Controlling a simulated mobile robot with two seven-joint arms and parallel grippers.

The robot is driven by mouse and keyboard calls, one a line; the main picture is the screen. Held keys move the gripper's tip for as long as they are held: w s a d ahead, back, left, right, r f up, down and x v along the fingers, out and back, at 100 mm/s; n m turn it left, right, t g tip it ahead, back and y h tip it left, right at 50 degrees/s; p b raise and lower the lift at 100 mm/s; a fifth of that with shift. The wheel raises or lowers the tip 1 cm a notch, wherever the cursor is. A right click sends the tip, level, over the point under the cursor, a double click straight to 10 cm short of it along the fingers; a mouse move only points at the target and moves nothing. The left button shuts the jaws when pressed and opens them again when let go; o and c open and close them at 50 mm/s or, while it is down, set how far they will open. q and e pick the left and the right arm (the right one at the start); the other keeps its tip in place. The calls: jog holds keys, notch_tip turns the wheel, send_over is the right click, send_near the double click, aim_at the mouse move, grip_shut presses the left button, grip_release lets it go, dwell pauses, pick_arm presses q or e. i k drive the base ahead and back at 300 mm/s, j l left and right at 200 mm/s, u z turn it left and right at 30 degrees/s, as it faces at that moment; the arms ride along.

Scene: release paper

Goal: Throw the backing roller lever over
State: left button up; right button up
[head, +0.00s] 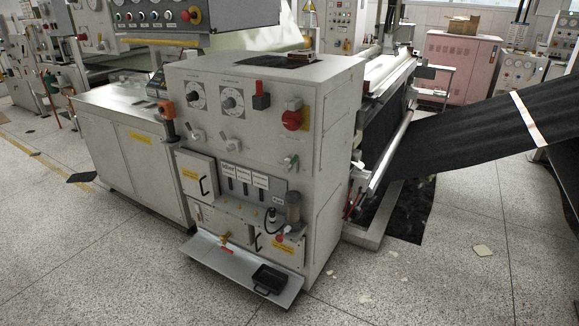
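A grey control cabinet (270,150) stands in the middle of the head view. A brass fitting (225,238) sits low on the front. I cannot tell which of these is the backing roller lever. Neither of my grippers is in view.
A metal shelf (215,262) with a black tray (270,279) juts out low in front. Rollers (392,150) and a black sheet (460,125) extend to the right. The speckled floor (110,260) in front is mostly clear, with a few scraps at right.

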aim_at(288, 168)
jog(key=i+l, duration=0.1)
jog(key=i, duration=0.4)
jog(key=i+l+u, duration=0.1)
jog(key=i, duration=0.4)
jog(key=i+l, duration=0.1)
jog(key=i, duration=0.4)
jog(key=i+j, duration=0.35)
jog(key=j, duration=0.15)
